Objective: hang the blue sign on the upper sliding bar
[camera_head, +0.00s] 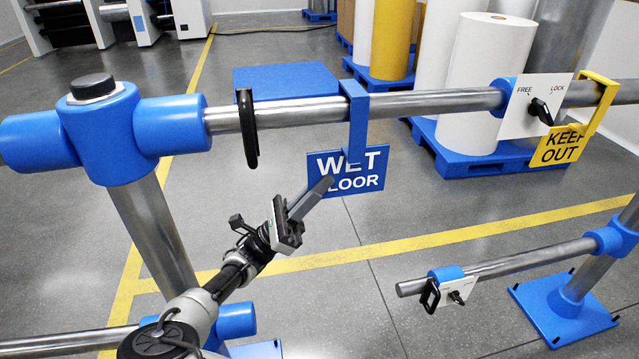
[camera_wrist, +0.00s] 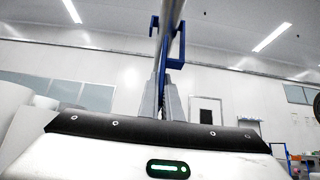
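The blue sign (camera_head: 368,182), lettered "WET FLOOR", is below the upper sliding bar (camera_head: 420,104) in the head view. Its blue hook (camera_head: 356,121) passes over the bar, with the strap down on the near side. My gripper (camera_head: 325,186) is at the sign's left part and covers some lettering. In the wrist view its fingers (camera_wrist: 161,100) are close together, apparently with the sign's thin edge between them.
A black loop (camera_head: 248,128) hangs on the bar left of the sign. A FREE/LOCK plate (camera_head: 517,110) and a yellow "KEEP OUT" sign (camera_head: 558,150) are to the right. A lower bar (camera_head: 505,265) has a black latch (camera_head: 430,296). A blue box (camera_head: 285,81) and white rolls (camera_head: 485,75) stand behind.

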